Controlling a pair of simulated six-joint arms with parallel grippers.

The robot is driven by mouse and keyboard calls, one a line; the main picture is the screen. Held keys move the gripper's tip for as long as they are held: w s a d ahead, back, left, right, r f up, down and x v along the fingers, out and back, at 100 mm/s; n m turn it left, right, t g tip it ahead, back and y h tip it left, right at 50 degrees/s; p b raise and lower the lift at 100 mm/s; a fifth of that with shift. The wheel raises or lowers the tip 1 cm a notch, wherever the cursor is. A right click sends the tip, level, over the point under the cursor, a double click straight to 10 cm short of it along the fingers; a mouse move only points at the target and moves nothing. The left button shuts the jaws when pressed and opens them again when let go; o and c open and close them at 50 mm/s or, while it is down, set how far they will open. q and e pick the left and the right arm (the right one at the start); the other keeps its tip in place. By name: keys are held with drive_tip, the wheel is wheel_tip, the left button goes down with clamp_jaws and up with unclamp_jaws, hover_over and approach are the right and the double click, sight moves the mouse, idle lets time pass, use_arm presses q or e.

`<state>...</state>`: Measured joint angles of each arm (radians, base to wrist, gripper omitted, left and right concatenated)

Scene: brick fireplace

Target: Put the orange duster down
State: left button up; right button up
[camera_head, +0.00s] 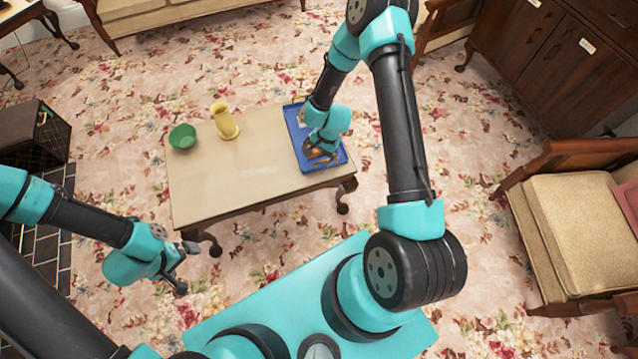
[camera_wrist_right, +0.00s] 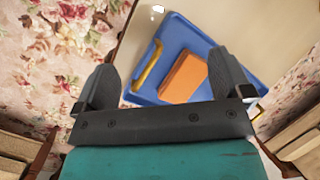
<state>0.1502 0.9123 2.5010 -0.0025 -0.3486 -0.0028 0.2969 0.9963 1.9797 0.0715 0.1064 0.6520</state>
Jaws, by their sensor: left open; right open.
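The orange duster (camera_wrist_right: 183,77) lies on the blue tray (camera_wrist_right: 172,42) in the right wrist view. In the head view only a bit of the duster (camera_head: 313,153) shows beneath my right gripper. The blue tray (camera_head: 297,131), with yellow handles, sits on the right end of the low table (camera_head: 235,178). My right gripper (camera_wrist_right: 165,85) is open above the duster, with its fingers apart; I cannot tell whether either finger touches it. My left gripper (camera_head: 183,268) is open and empty, off the table's front left corner.
A green bowl (camera_head: 182,137) and a yellow vase (camera_head: 224,122) stand at the table's back left. The middle of the tabletop is bare. A cushioned armchair (camera_head: 575,215) is at the right, and a dark box (camera_head: 35,133) is at the left.

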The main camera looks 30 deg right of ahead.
drive_tip(key=s+a+r+n, duration=0.2)
drive_tip(key=s+a+n, duration=0.2)
drive_tip(key=s, duration=0.3)
drive_tip(key=s+a+r+n, duration=0.3)
drive_tip(key=s+a+n, duration=0.1)
drive_tip(key=s+n, duration=0.2)
drive_tip(key=shift+s+a+r, duration=0.15)
drive_tip(key=shift+s+r, duration=0.2)
drive_tip(key=shift+s, duration=0.4)
